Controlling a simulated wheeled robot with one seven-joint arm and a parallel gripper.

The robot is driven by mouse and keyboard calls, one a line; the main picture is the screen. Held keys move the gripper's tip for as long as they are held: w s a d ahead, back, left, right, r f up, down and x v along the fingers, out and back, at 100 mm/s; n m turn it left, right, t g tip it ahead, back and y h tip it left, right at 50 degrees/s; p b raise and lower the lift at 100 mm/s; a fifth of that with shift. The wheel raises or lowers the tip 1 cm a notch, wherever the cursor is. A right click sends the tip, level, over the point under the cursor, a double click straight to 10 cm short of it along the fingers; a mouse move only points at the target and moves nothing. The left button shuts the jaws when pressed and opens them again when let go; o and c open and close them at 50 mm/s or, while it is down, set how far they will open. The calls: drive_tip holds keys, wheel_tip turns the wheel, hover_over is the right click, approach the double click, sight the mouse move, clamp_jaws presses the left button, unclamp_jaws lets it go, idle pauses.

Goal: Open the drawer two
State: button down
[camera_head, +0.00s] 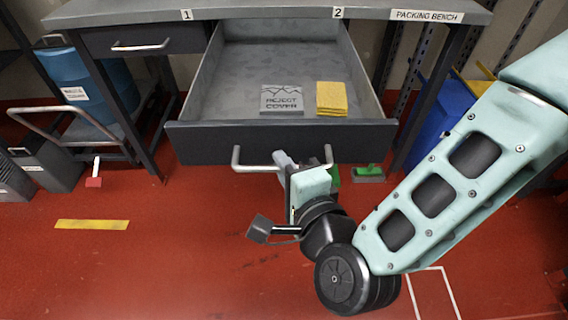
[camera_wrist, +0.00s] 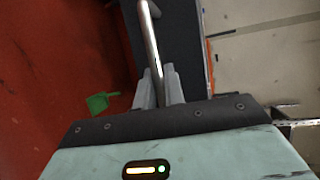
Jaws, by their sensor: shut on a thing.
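Drawer two (camera_head: 280,140), under the label "2" on the packing bench, stands pulled far out. In the wrist view the handle (camera_wrist: 151,40) passes between the two fingers (camera_wrist: 159,90). The drawer's dark front (camera_wrist: 180,45) shows beyond it.
Drawer one (camera_head: 140,41) is shut at the left. A cart with a blue drum (camera_head: 75,75) stands at the left. A blue bin (camera_head: 440,120) stands at the right. A green dustpan (camera_head: 368,172) lies on the red floor, which is clear at the front left.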

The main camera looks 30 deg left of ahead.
drive_tip(key=c, duration=1.5)
unclamp_jaws()
drive_tip(key=p+v, duration=0.9)
drive_tip(key=v, duration=0.3)
